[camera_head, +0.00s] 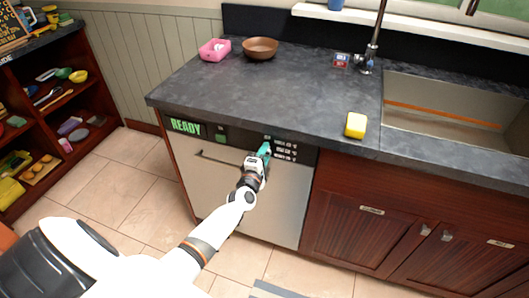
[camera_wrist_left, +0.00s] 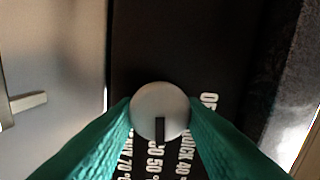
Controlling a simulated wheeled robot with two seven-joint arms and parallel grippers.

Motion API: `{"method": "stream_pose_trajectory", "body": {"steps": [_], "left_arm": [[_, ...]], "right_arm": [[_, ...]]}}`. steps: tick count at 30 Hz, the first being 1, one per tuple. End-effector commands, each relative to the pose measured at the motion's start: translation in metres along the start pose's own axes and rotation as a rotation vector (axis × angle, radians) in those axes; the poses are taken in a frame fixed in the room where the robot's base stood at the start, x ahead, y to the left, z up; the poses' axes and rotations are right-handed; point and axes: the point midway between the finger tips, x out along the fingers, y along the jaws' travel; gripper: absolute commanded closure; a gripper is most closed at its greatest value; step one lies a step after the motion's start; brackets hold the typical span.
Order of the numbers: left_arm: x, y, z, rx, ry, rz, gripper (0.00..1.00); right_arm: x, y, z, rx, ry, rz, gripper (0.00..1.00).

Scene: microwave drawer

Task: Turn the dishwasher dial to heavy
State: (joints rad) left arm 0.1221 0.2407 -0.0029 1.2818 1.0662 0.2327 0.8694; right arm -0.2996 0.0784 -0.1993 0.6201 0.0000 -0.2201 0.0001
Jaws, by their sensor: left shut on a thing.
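The dishwasher (camera_head: 225,190) has a pale door under the dark counter, with a black control strip and a green READY display (camera_head: 186,126). My left gripper (camera_head: 266,149) is at the strip, right of the display. In the left wrist view, its teal fingers are shut on the sides of a round grey dial (camera_wrist_left: 160,106). The dial's dark mark points down in that view, at a label reading "O 50". "QUICK 40" and a partly hidden "70" label lie on either side, with "OF" further round. My right gripper is not in view.
The countertop (camera_head: 290,90) carries a yellow sponge (camera_head: 356,125), a brown bowl (camera_head: 260,48) and a pink container (camera_head: 215,49). A sink (camera_head: 450,110) with a tap is at the right. A wooden shelf stands at the left. The floor before the dishwasher is mostly clear.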

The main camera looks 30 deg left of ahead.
Motion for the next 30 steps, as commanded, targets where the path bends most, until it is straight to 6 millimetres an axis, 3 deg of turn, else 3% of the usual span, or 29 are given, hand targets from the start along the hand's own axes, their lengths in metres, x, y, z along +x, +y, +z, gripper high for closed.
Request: {"method": "stream_pose_trajectory", "body": {"steps": [18,30], "left_arm": [[-0.001,0.003,0.0,0.576,0.002,0.004,0.87],[-0.001,0.005,0.001,0.832,0.003,0.004,0.87]], "right_arm": [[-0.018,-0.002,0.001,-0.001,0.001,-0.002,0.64],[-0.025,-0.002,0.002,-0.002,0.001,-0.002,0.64]]}}
